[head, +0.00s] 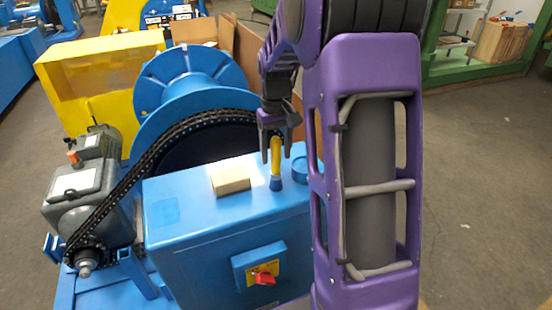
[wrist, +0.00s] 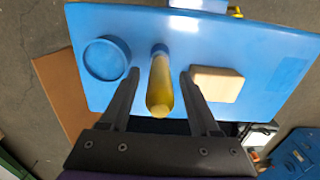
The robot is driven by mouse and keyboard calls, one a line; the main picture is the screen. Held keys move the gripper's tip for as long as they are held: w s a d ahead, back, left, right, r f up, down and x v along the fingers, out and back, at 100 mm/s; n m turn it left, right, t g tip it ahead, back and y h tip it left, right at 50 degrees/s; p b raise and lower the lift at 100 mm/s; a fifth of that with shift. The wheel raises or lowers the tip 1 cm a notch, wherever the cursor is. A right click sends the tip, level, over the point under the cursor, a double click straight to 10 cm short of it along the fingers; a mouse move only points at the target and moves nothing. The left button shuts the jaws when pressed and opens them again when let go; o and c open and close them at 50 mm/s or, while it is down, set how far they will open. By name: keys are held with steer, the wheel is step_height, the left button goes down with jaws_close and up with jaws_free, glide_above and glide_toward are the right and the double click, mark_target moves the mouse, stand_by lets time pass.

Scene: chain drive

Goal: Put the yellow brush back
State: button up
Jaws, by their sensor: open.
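The yellow brush (head: 276,157) stands upright on the top of the blue cabinet (head: 215,212), yellow handle up, with a blue-grey lower end. It also shows in the wrist view (wrist: 160,88), seen from above. My gripper (head: 277,150) is open and pointing down, with one finger on each side of the handle. In the wrist view my gripper (wrist: 160,74) shows gaps between both fingers and the brush. A round blue recessed holder (wrist: 103,59) sits beside the brush on the cabinet top. It is partly hidden by my arm in the head view.
A beige block (head: 231,180) lies on the cabinet top, close to one finger in the wrist view. Behind the cabinet are a black chain (head: 150,155), a blue drum (head: 190,80) and a grey motor (head: 88,195). A red switch (head: 264,278) is on the cabinet front.

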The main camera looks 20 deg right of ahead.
step_height(320, 180, up, 9)
steer(key=shift+r+p, duration=0.1)
steer(key=shift+p, duration=0.55)
